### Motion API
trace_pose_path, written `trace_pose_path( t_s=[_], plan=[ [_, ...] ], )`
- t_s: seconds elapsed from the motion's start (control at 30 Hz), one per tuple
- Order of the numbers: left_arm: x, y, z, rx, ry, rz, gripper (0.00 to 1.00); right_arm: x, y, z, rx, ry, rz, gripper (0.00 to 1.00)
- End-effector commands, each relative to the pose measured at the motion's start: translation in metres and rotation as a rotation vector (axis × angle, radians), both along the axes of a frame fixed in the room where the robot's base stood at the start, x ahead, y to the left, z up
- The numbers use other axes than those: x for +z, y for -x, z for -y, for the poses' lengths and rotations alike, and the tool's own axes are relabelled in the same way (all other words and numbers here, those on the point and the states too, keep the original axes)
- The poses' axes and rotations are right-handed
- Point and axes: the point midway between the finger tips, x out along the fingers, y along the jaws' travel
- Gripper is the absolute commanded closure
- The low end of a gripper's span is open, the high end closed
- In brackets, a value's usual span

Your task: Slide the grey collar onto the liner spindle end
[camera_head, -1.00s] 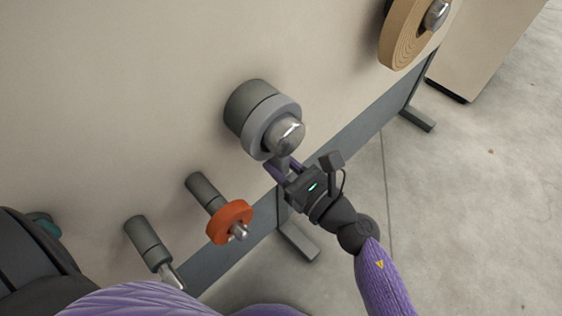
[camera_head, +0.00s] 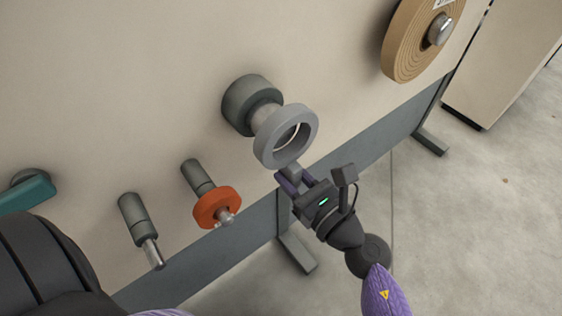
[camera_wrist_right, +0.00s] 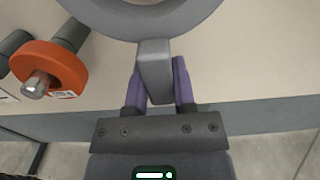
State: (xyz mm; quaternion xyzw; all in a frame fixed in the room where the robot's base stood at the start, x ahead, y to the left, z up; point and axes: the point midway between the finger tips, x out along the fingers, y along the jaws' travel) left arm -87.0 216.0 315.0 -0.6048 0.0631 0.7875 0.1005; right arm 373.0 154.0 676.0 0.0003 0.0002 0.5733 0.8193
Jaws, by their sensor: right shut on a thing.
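The grey collar (camera_head: 312,124) is a thick ring with a short tab (camera_wrist_right: 155,68). It is in front of a large wall spindle, a dark hub (camera_head: 238,106) with a silver shaft (camera_head: 264,113). The silver shaft shows between hub and collar; I cannot tell whether its tip is still inside the ring. My right gripper (camera_head: 295,175) is below the collar, shut on its tab. In the right wrist view the ring's lower arc (camera_wrist_right: 120,18) shows above the purple fingers (camera_wrist_right: 158,88). My left gripper is not in view.
An orange ring (camera_head: 216,206) sits on a smaller spindle at lower left, with a bare dark spindle (camera_head: 136,222) beside it. A teal part (camera_head: 25,194) is at far left. A tan roll (camera_head: 408,44) hangs at upper right.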

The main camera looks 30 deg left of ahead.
Motion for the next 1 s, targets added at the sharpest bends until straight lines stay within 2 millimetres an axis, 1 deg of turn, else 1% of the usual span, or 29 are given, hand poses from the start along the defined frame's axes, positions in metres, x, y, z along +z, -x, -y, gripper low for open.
trace_pose_path(
  t_s=[0.03,0.2,0.37,0.7,0.83,1.0],
  plan=[
    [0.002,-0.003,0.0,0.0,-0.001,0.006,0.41,0.002,0.003,0.007,0.0,0.001,0.002,1.0],
    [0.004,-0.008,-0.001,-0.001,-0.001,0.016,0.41,0.001,0.012,0.032,0.001,0.002,0.002,1.0],
    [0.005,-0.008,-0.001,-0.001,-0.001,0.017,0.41,0.0,0.021,0.055,0.001,0.001,0.001,1.0],
    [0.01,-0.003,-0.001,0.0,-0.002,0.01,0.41,0.007,0.037,0.101,0.001,0.001,0.0,1.0],
    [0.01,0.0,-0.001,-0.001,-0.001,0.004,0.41,0.009,0.041,0.113,0.0,0.0,0.0,1.0],
    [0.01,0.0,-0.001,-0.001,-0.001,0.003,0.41,0.01,0.044,0.118,0.002,0.001,0.002,1.0]
  ],
)
